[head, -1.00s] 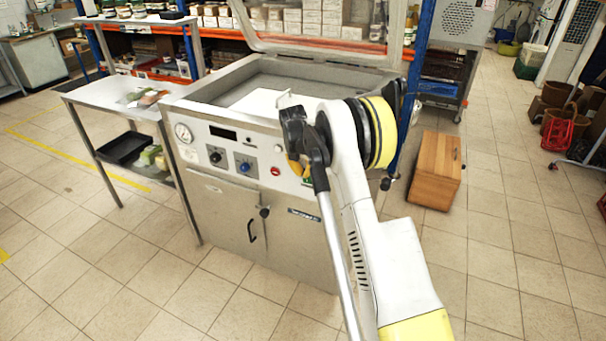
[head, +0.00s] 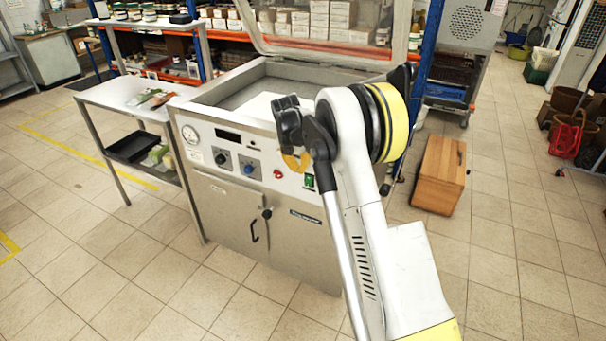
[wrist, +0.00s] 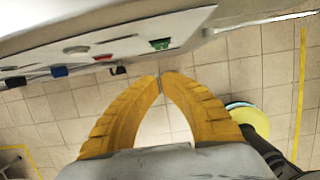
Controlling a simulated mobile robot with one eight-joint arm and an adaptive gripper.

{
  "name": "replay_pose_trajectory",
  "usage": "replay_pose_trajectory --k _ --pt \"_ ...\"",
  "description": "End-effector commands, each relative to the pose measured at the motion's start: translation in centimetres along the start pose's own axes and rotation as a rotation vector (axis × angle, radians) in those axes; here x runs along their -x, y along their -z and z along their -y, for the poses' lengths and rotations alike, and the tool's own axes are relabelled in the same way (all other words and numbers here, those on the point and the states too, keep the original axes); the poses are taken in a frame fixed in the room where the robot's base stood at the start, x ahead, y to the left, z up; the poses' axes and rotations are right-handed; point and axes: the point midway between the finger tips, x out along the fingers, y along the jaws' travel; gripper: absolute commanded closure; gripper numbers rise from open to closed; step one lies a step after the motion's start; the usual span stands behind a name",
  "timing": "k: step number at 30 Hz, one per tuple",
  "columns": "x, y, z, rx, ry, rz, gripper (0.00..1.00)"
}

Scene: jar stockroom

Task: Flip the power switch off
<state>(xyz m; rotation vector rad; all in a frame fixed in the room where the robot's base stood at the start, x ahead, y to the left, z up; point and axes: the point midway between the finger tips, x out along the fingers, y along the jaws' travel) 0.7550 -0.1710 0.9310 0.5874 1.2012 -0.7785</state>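A green switch (head: 309,181) sits at the right end of the white control panel (head: 262,164) on the front of a steel machine. It also shows in the wrist view (wrist: 160,44), above and beyond my fingertips. I take it to be the power switch; its on or off position is too small to tell. My gripper (head: 296,163) is in front of the panel's right part, just left of the switch in the head view. In the wrist view, its yellow fingers (wrist: 161,76) curve together and their tips meet with nothing between them. The tips appear apart from the switch.
The panel also has a gauge (head: 190,134), a black knob (head: 221,158), a blue knob (head: 247,169) and a red button (head: 278,174). The machine's clear lid (head: 325,30) stands raised. A side table (head: 120,95) is left; a wooden box (head: 439,175) is right. Floor in front is clear.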

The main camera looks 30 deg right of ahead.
Motion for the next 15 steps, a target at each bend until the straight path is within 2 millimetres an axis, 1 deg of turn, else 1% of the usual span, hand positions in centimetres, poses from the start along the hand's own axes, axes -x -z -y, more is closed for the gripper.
replay_pose_trajectory --k 1,3,6,10,15 --pt "1.3 -0.3 0.0 0.0 0.0 0.0 1.0" --pt "2.4 -0.5 0.1 0.0 0.0 0.0 1.0" --pt "3.5 -0.6 0.1 0.0 0.0 0.0 1.0" --pt "4.2 -0.8 0.1 0.0 0.0 0.0 1.0" --pt "4.3 -0.8 0.1 0.0 0.0 0.0 1.0"
